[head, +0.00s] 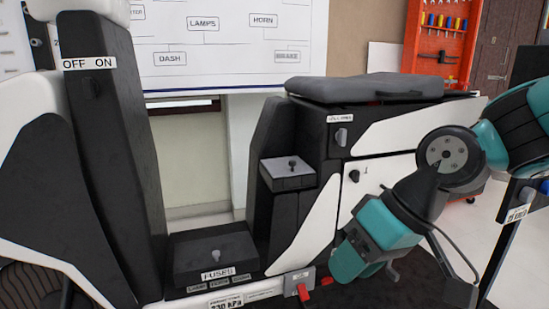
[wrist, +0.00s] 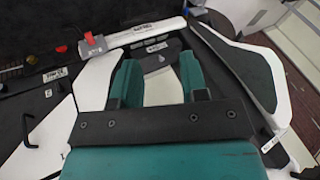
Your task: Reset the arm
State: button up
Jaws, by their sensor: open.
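My arm (head: 447,152) reaches in from the right in the head view, bent downward at a grey joint. My teal gripper (head: 362,258) hangs at the lower right, in front of the white side panel of the rig. In the wrist view my gripper (wrist: 158,68) shows two teal fingers spread apart, with nothing between them. Beyond the gap lie a dark part and a white panel of the rig. From these views I cannot tell whether the gripper touches the rig.
The rig has a black FUSES box (head: 215,254), a tall OFF/ON column (head: 112,130) and a grey seat pad (head: 365,88). A red lever (head: 303,291) on a grey plate sits left of my gripper. A red tool board (head: 441,42) stands behind.

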jog(key=s+d+r+n+h+p, duration=0.15)
jog(key=s+d, duration=0.25)
jog(key=s, duration=0.7)
notch_tip(320, 180, up, 27)
jog(key=p, duration=2.6)
jog(key=shift+w+f+m+g, duration=0.2)
jog(key=shift+w+m+g, duration=0.15)
jog(key=shift+g, duration=0.05)
